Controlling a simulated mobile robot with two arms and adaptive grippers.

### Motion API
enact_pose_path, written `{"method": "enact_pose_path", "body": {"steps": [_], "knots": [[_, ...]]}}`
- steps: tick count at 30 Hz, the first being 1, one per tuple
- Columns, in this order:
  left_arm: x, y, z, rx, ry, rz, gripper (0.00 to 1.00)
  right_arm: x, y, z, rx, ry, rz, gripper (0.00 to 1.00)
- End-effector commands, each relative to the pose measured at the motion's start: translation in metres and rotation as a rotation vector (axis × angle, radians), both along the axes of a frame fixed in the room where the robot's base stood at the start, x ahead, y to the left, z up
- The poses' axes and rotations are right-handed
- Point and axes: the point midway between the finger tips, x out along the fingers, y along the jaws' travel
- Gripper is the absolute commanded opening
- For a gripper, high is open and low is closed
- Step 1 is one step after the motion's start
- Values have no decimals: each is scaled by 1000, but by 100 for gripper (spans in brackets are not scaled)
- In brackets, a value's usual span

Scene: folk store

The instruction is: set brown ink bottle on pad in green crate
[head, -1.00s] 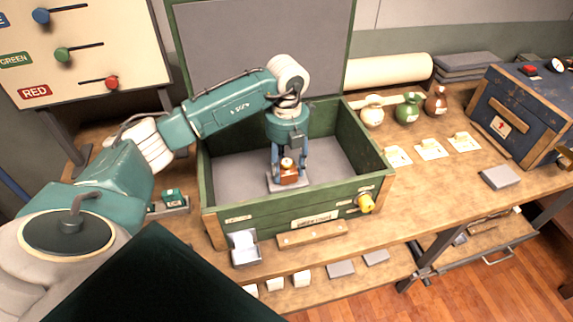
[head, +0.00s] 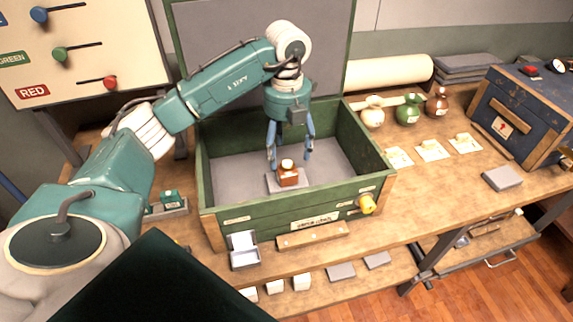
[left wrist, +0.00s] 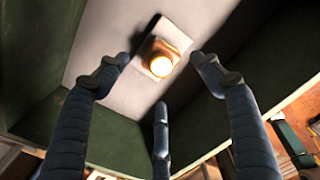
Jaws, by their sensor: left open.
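The brown ink bottle (head: 288,176) stands upright on a small grey pad (head: 272,184) inside the green crate (head: 240,214). Its pale cap faces up. In the left wrist view the bottle (left wrist: 158,60) sits on the pad (left wrist: 166,36) beyond the fingers. My left gripper (head: 290,158) is above and just behind the bottle, fingers spread and apart from it; it shows open and empty in the left wrist view (left wrist: 160,80). My right gripper is not in view.
The crate's lid (head: 260,50) stands open behind. A small grey box (head: 245,258) sits at the crate's front. White, green and red-brown jars (head: 408,110) stand right of the crate. A blue chest (head: 515,115) is at far right. The crate floor around the pad is clear.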

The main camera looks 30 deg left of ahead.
Motion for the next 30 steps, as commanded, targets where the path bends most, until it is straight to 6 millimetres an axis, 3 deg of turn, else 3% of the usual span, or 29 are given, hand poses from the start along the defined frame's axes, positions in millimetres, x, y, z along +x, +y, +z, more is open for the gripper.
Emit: {"method": "enact_pose_path", "body": {"steps": [6,9,30], "knots": [[1,0,41,1,-3,0,66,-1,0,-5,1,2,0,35],[1,0,51,2,-1,0,66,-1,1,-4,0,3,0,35],[0,0,56,0,1,0,66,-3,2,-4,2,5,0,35]]}}
